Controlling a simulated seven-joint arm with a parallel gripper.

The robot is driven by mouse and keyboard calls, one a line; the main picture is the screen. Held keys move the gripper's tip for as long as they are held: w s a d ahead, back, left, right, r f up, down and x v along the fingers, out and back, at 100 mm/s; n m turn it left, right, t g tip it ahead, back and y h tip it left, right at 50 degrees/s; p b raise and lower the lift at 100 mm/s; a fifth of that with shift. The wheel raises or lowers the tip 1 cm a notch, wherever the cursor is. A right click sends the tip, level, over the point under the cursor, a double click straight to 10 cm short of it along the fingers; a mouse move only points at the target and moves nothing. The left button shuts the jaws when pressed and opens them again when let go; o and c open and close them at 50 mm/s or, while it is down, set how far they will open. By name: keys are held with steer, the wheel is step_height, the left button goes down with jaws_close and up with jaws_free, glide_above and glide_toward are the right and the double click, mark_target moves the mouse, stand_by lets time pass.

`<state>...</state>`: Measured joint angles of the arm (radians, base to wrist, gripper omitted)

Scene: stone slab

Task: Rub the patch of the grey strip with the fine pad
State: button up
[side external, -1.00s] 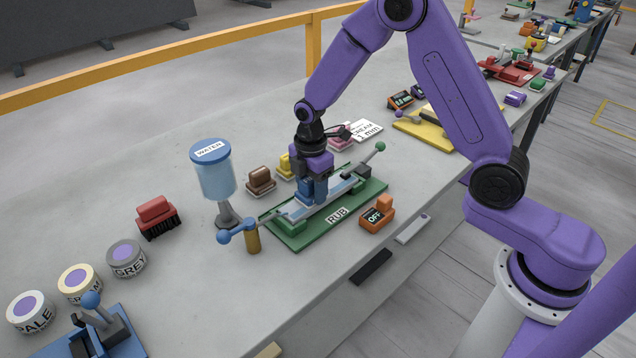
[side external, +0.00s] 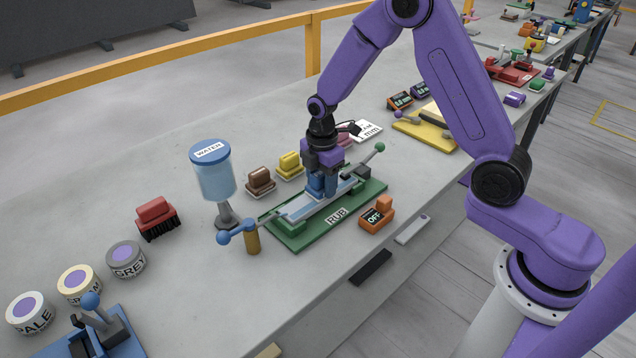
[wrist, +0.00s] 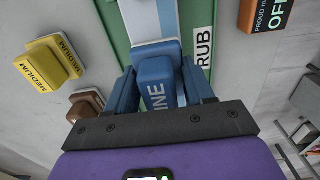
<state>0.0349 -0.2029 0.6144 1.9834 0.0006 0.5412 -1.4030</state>
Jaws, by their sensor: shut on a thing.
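My gripper (side external: 323,191) is shut on the blue fine pad, which shows in the wrist view (wrist: 158,82) with the letters "INE" on it. The pad is down at the strip (side external: 304,206), on its right half in the side view; whether it touches is hard to tell. The strip lies along the green RUB board (side external: 292,244) and looks pale blue-grey, with a whiter stretch in the wrist view (wrist: 150,22). The gripper and pad hide part of the strip, and I cannot make out a separate patch.
A yellow medium pad (side external: 290,165) and a brown pad (side external: 261,180) stand behind the board. The water dispenser (side external: 213,175) stands at its left end. An orange box reading OFF (side external: 377,214) stands in front. A red brush (side external: 157,217) and several labelled tubs are further left.

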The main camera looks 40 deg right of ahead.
mark_target(309, 200)
steer(key=shift+s+d+f, duration=0.1)
steer(key=shift+d, duration=1.5)
steer(key=shift+a+r, duration=0.15)
steer(key=shift+a, duration=1.7)
steer(key=shift+a+r, duration=0.1)
steer(key=shift+a, duration=1.75)
steer(key=shift+r, duration=3.05)
step_height(309, 200, up, 3)
steer(key=shift+f, duration=0.1)
